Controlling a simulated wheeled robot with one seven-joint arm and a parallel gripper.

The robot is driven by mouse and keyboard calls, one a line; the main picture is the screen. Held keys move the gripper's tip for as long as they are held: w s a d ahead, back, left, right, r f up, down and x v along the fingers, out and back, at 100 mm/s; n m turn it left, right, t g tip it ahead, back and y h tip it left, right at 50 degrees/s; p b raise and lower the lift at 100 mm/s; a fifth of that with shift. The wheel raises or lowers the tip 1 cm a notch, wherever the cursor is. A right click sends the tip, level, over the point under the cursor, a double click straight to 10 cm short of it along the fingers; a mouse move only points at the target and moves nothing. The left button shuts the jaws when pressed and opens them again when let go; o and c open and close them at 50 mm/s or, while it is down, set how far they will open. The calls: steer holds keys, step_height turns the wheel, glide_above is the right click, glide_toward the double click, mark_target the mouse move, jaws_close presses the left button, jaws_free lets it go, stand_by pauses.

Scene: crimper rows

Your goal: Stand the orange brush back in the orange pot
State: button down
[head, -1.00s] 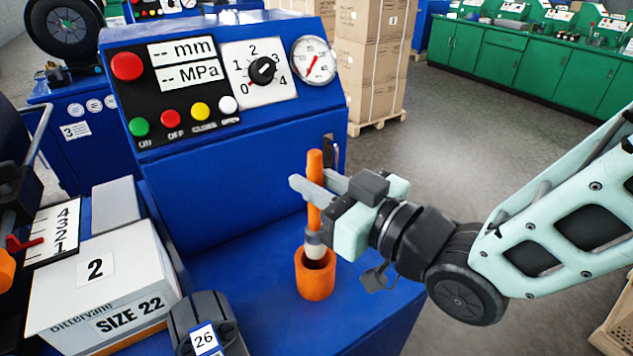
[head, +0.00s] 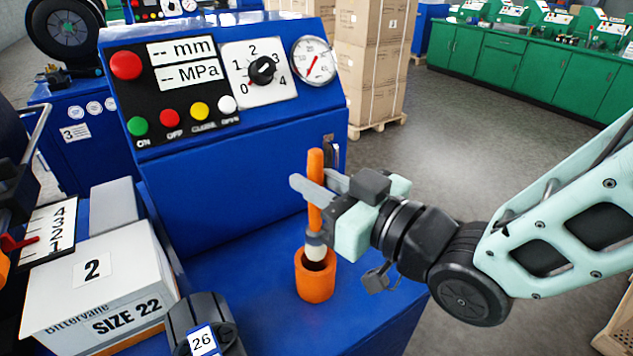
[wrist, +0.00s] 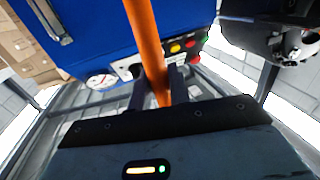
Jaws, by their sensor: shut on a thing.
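The orange brush (head: 315,190) is upright in my gripper (head: 318,190), with its pale bristle end pointing down. The gripper is shut on its orange handle. The bristle end is at the mouth of the orange pot (head: 316,282), overlapping the dark opening in the head view; I cannot tell how deep it reaches. The pot stands upright on the blue machine's ledge. In the wrist view the brush handle (wrist: 143,40) runs between the dark fingers of my gripper (wrist: 160,92); the pot is not seen there.
A blue control panel (head: 230,80) rises behind the pot. A white box marked SIZE 22 (head: 110,290) and a dark cylindrical part labelled 26 (head: 200,325) are to the left. The blue ledge (head: 375,320) is clear to the pot's right.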

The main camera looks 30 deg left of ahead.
mark_target(317, 240)
steer(key=shift+f+b, duration=4)
steer(key=shift+f, duration=0.05)
steer(key=c, duration=1.2)
jaws_free()
steer(key=shift+c, duration=0.2)
steer(key=b+v, duration=1.6)
steer(key=v, duration=0.1)
steer(key=shift+d, duration=0.2)
steer(key=shift+s, duration=0.1)
